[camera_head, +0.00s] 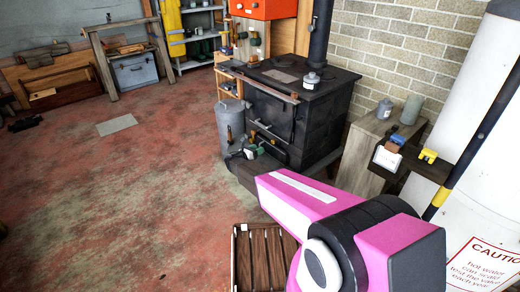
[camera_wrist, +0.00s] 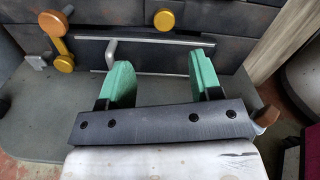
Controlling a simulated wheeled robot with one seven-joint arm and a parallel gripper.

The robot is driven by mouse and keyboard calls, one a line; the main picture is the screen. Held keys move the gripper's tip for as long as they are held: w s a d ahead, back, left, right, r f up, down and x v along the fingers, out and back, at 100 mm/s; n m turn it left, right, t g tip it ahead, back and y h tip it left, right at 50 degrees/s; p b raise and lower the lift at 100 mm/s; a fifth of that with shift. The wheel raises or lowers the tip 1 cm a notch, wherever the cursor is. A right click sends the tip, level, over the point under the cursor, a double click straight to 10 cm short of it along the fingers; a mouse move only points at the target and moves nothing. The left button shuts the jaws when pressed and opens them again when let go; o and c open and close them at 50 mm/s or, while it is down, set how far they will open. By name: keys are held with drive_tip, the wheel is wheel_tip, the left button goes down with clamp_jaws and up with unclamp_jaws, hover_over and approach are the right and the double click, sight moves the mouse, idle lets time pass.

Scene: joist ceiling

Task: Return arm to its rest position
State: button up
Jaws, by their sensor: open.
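My gripper (camera_wrist: 159,75) is open in the wrist view, with its two green-padded fingers spread apart and nothing between them. It points at the lower front of the black stove (camera_head: 300,100), close to a flat panel with a grey bar handle (camera_wrist: 111,52); I cannot tell whether a finger touches it. In the head view my magenta arm reaches forward from the bottom right towards the stove's base. The gripper there is small and partly lost against the dark stove.
A grey metal bin (camera_head: 230,121) stands left of the stove. A slatted wooden crate (camera_head: 262,258) lies below my arm. To the right are a wooden cabinet (camera_head: 371,150) with canisters and a white tank (camera_head: 480,120) with a caution sign. The red floor at left is largely clear.

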idle(0.4)
drive_tip(key=s+d+r+m+g+y, duration=0.2)
drive_tip(key=s+d+r+m+g, duration=0.15)
drive_tip(key=s+d+m, duration=0.45)
drive_tip(key=s+d+r+m+g+y, duration=0.2)
drive_tip(key=s+d+m+g, duration=0.35)
drive_tip(key=s, duration=0.35)
drive_tip(key=s+a+r+m+y, duration=0.1)
drive_tip(key=s+r+m+y, duration=0.3)
drive_tip(key=s+m, duration=0.3)
drive_tip(key=s+a+r+m+g+y, duration=0.1)
drive_tip(key=s+r+m+y, duration=0.3)
drive_tip(key=s, duration=0.6)
drive_tip(key=m+y, duration=0.2)
drive_tip(key=m, duration=0.1)
drive_tip(key=shift+s+r+m+g+y, duration=0.3)
drive_tip(key=shift+s+m, duration=0.05)
drive_tip(key=shift+s, duration=0.05)
